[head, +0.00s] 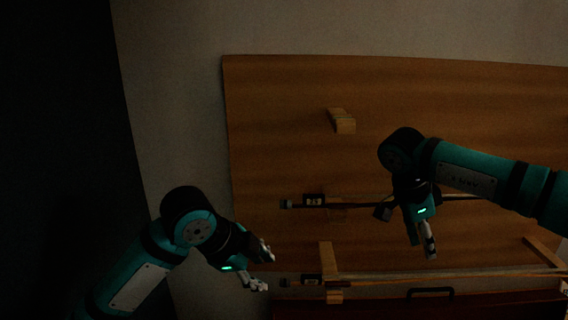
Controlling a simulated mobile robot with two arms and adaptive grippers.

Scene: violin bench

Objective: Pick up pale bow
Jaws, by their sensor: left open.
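Two bows lie across the wooden bench in the head view. The front one has a lighter stick and looks like the pale bow (450,274); its dark frog end is at the left, on a wooden rest. The other bow (300,204) is darker and lies further back, partly hidden behind my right arm. My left gripper (268,272) is open and empty, just left of the pale bow's frog end. My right gripper (428,250) hangs over the bench between the two bows, with its fingers pointing down; its opening is unclear.
The wooden bench (280,100) has a small wooden block (342,122) at the back. Wooden rests (327,255) stand at the front left and front right (545,251). A dark red surface with a black handle (430,292) is at the front edge. The bench's back area is mostly clear.

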